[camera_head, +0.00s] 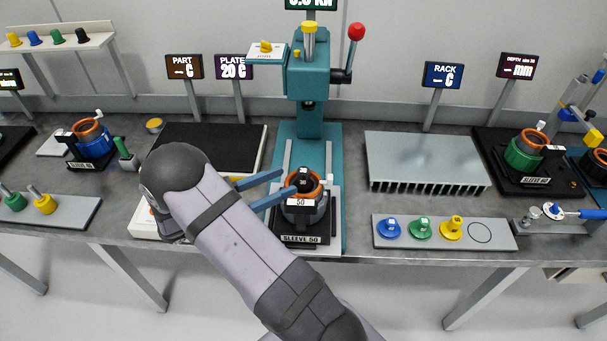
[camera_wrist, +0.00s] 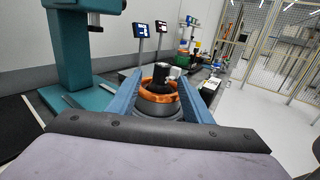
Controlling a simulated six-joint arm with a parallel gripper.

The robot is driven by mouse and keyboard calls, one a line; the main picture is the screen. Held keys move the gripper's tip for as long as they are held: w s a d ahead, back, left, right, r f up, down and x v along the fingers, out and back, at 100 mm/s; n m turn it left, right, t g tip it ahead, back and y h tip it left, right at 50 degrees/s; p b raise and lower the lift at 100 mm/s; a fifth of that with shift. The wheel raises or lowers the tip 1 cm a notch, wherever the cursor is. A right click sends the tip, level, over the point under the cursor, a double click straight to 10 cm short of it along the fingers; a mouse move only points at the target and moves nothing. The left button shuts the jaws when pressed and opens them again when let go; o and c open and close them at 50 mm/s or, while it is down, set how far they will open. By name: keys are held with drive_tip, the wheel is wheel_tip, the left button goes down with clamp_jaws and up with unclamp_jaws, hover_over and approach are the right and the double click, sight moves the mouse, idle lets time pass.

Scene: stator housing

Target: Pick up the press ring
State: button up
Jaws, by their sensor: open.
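A black piece with a white tag (camera_head: 304,182) stands in the middle of the copper-wound stator (camera_head: 318,190) on the SLEEVE 50 stand; it seems to be the press ring, but its shape is partly unclear. The wrist view also shows the black piece (camera_wrist: 160,73) inside the orange winding (camera_wrist: 150,96). My gripper (camera_head: 289,181) reaches in from the left at the stator's height. Its two blue fingers are open, and in the wrist view (camera_wrist: 161,76) they lie on either side of the stator's top. I cannot tell whether they touch anything.
The teal press (camera_head: 309,80) stands right behind the stator. A tray (camera_head: 392,243) at right holds blue, green and yellow knobbed discs beside an empty circle. A finned metal rack (camera_head: 420,155) lies behind it. A black plate (camera_head: 215,138) is at left.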

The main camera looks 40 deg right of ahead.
sight(298, 177)
drive_tip(key=shift+s+d, duration=0.2)
drive_tip(key=shift+d, duration=0.75)
drive_tip(key=shift+s+d+r+p, duration=0.1)
drive_tip(key=shift+d+p, duration=0.2)
drive_tip(key=shift+p, duration=0.25)
drive_tip(key=d+p, duration=0.1)
drive_tip(key=d, duration=0.1)
drive_tip(key=s+d+p, duration=0.1)
drive_tip(key=shift+d, duration=0.7)
clamp_jaws()
